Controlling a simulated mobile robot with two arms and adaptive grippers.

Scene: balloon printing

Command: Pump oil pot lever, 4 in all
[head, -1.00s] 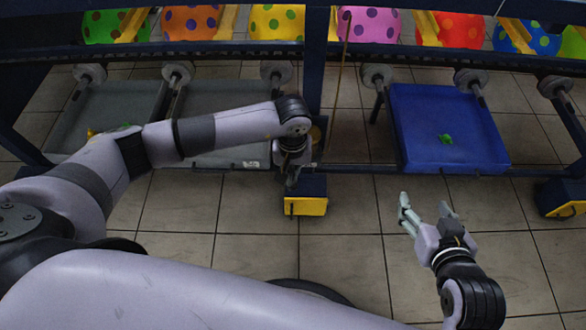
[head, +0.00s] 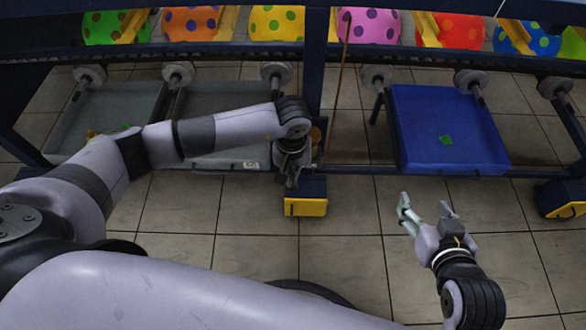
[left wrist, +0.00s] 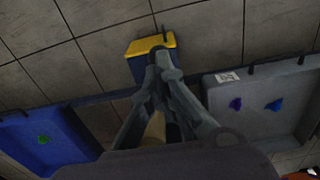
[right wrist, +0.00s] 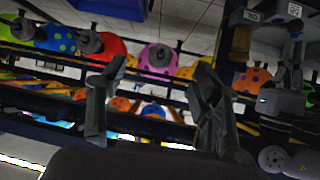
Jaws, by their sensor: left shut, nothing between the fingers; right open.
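A small brownish-gold part (head: 316,132), possibly the oil pot, shows beside the dark upright post, partly hidden behind my left wrist. In the left wrist view a tan cylinder (left wrist: 155,130) shows between the fingers, mostly covered by them. I cannot make out the lever clearly. My left gripper (head: 291,180) points down beside this part, its fingers shut together and empty; the shut fingertips also show in the left wrist view (left wrist: 160,56). I cannot tell whether they touch the lever. My right gripper (head: 425,203) is open and empty over the floor at the right.
A blue-and-yellow foot block (head: 305,205) stands just below my left gripper. A blue tray (head: 420,110) with a green scrap lies to the right, and grey trays (head: 115,105) to the left. Spotted balloons (head: 368,25) line the rack above. The tiled floor in front is open.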

